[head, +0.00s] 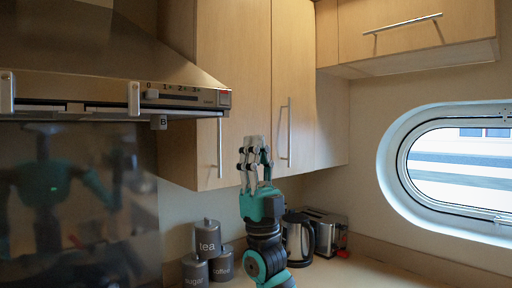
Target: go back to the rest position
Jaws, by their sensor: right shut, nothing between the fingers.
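My right gripper (255,152) is raised in the middle of the head view, fingers pointing up. Its grey fingers are together and hold nothing. It is in front of the wooden wall cupboard (233,80), near the lower part of its doors; I cannot tell whether it touches them. The teal and black wrist below it hides part of the counter and the kettle's left side. My left gripper is not in view.
A range hood (100,60) juts out at the upper left. Below the cupboard stand grey canisters (208,238), a kettle (299,238) and a toaster (328,228). The counter (375,272) is clear at the right, under an oval porthole (455,170).

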